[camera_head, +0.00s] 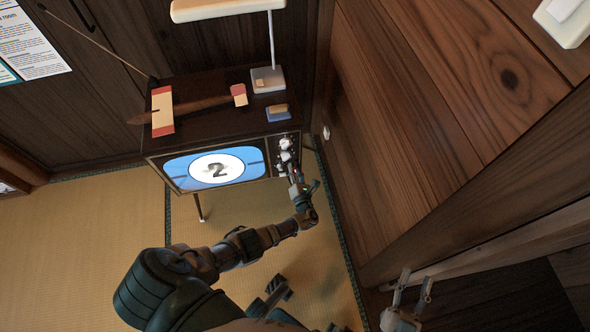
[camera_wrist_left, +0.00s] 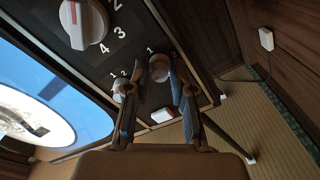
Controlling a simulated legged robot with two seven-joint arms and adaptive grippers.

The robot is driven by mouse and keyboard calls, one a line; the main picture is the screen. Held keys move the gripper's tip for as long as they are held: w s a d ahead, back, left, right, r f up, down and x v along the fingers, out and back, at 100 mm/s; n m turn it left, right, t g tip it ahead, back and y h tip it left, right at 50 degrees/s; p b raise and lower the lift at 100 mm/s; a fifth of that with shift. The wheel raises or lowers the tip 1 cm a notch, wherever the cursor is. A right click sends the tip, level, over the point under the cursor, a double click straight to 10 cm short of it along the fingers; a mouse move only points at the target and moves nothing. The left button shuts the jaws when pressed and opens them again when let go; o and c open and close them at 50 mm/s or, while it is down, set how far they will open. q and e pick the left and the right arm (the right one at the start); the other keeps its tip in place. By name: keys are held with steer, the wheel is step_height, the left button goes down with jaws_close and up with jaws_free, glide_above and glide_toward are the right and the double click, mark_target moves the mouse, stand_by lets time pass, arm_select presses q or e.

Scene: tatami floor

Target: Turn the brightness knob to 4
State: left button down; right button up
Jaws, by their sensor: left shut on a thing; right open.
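A television (camera_head: 150,165) stands with its screen (camera_head: 190,172) lit, showing a 2 in a white circle. Its control panel at the right side of the screen holds several knobs. In the left wrist view, a large white knob (camera_wrist_left: 83,22) with a red mark has 2, 3 and 4 beside it. A small grey knob (camera_wrist_left: 119,90) and another small knob (camera_wrist_left: 160,68) sit below it. I cannot read which is brightness. My left gripper (camera_wrist_left: 154,77) is shut on the right small knob, a 1 printed near it. My right gripper (camera_head: 412,282) is open and empty, at lower right.
On the television top are a toy plane (camera_head: 200,104), a lamp (camera_head: 268,79) and a small blue box (camera_head: 278,113). A wooden wall (camera_head: 400,130) stands close at right. Tatami floor (camera_head: 100,220) is clear at left.

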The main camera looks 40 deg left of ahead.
arm_select(q)
steer(key=c, duration=1.1)
jaws_free()
steer(key=shift+s+d+f, duration=0.1)
steer(key=shift+d+f, duration=0.1)
steer(key=shift+f, duration=0.15)
steer(key=shift+r, duration=0.1)
steer(key=shift+a, duration=0.1)
steer(key=v, duration=1.2)
